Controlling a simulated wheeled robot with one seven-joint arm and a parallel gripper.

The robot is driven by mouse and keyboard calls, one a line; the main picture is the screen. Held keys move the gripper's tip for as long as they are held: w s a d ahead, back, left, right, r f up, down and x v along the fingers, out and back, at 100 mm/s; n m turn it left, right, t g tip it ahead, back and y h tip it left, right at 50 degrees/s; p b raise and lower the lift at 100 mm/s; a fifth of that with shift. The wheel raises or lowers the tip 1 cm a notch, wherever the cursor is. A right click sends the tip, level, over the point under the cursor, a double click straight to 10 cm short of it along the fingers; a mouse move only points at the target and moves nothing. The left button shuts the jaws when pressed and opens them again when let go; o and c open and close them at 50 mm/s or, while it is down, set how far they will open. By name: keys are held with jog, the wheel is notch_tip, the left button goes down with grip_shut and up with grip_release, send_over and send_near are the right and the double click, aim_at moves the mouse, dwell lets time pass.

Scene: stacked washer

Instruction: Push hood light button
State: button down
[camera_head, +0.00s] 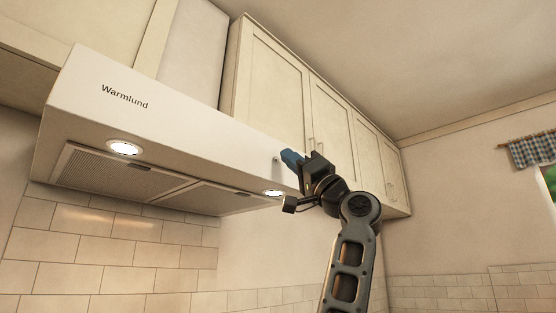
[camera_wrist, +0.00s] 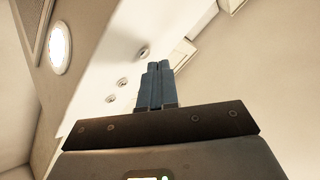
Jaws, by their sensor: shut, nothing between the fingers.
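The white range hood (camera_head: 190,118) with the word "Warmlund" on its front hangs at the left and middle of the head view. A small round knob or button (camera_head: 276,159) shows on its front face near the right end. In the wrist view, several small round controls sit on the hood front (camera_wrist: 100,75); one (camera_wrist: 143,53) is just beyond my fingertips, the others to the left. I cannot tell which is the light button. My gripper (camera_head: 287,156) has blue fingers, shut and empty, close to the hood's right end. In the wrist view the fingertips (camera_wrist: 158,66) point at the panel; contact cannot be told.
Two lamps, the left one (camera_head: 124,147) and the right one (camera_head: 273,193), glow under the hood beside mesh filters (camera_head: 120,178). Wall cabinets (camera_head: 290,85) stand right behind my gripper. Open air lies to the right, towards a curtained window (camera_head: 533,149).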

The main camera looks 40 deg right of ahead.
jog(key=shift+w, duration=0.3)
jog(key=shift+w, duration=0.15)
dwell(0.4)
jog(key=shift+s, duration=0.6)
jog(key=shift+s, duration=0.15)
jog(key=shift+s+b, duration=0.45)
jog(key=shift+s, duration=2.45)
jog(key=shift+d, duration=0.1)
